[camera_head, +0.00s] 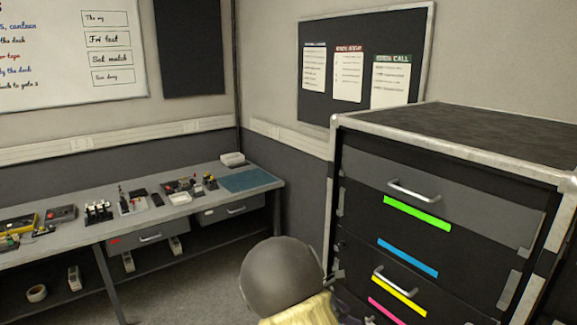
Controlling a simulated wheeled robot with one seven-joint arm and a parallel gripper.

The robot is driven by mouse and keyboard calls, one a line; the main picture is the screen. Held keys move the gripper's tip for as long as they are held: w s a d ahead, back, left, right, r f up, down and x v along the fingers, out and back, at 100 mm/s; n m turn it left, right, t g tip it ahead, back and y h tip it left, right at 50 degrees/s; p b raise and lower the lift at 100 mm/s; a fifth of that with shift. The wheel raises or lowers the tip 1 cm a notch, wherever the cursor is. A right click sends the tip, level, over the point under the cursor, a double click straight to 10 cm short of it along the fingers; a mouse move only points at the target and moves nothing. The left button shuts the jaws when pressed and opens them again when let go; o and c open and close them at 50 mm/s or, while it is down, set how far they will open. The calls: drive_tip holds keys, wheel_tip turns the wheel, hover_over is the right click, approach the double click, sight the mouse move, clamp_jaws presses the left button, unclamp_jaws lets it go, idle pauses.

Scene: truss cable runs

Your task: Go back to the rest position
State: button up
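A rounded grey part (282,277) with a pale yellow piece (303,311) below it stands at the bottom centre; it looks like part of my own arm. My gripper cannot be made out in this view, so neither its fingers nor anything held shows. The black drawer case (457,235) with metal edges stands at the right. Its front has green (416,213), blue (407,258), yellow (398,296) and pink (386,311) strips. A top handle (413,190) and a lower handle (394,281) show. The drawers look shut.
A grey workbench (235,205) with drawers runs along the left wall, carrying small tools, parts and a teal mat (248,180). A tape roll (36,293) lies on its lower shelf. Bare floor (190,285) lies between bench and case. A whiteboard (60,80) and noticeboard (420,35) hang behind.

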drive_tip(key=s+r+m+y, duration=0.2)
drive_tip(key=s+m+y, duration=0.2)
drive_tip(key=s+m, duration=0.6)
drive_tip(key=s+r+m+y, duration=0.2)
drive_tip(key=s+m+y, duration=0.3)
drive_tip(key=s+m, duration=0.5)
drive_tip(key=shift+s+d+m+y, duration=0.2)
drive_tip(key=shift+m+y, duration=0.1)
drive_tip(key=shift+m, duration=0.7)
drive_tip(key=shift+w+r, duration=0.1)
drive_tip(key=shift+c, duration=0.7)
